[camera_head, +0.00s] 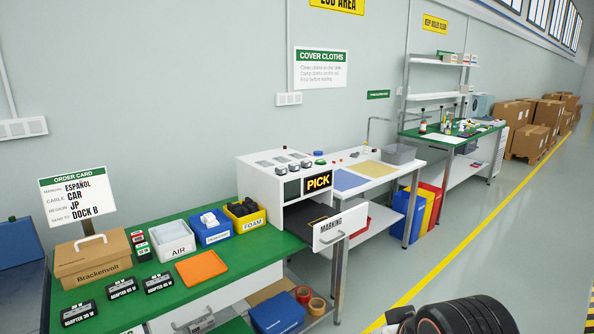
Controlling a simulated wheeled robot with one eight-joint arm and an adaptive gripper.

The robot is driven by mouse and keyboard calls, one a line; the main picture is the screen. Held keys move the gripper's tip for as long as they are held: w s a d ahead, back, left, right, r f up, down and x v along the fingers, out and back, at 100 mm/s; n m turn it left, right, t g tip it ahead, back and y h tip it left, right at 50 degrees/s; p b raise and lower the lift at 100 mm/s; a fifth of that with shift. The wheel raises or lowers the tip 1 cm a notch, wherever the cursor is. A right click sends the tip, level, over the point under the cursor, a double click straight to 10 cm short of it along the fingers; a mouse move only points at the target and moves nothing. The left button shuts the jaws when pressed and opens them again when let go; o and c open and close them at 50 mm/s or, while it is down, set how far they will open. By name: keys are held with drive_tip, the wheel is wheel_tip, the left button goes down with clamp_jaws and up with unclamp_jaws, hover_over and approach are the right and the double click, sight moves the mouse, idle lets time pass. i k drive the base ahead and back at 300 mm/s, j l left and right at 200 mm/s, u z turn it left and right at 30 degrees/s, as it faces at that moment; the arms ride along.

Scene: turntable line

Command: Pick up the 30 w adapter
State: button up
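The adapter (80,314) at the near left of the green table is a small black block with a label that appears to read 30 W. Two similar black adapters lie to its right: one (122,286), whose label is too small to read surely, and another (159,283) that appears to read 65 W. All three lie flat on the green table top (225,281). My gripper is not in view, and only a dark ribbed part of my own body shows at the bottom right.
A closed cardboard box (92,262) with a handle stands behind the adapters. An orange pad (201,268), a white AIR bin (172,241), a blue bin (211,230) and a yellow FOAM bin (245,214) are farther right. A white PICK station (262,186) adjoins the table.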

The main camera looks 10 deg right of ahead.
sight(72, 316)
drive_tip(key=u, duration=1.5)
drive_tip(key=i+j+z, duration=0.25)
drive_tip(key=i+j, duration=0.3)
drive_tip(key=i+j+z, duration=0.25)
drive_tip(key=i+j, duration=0.45)
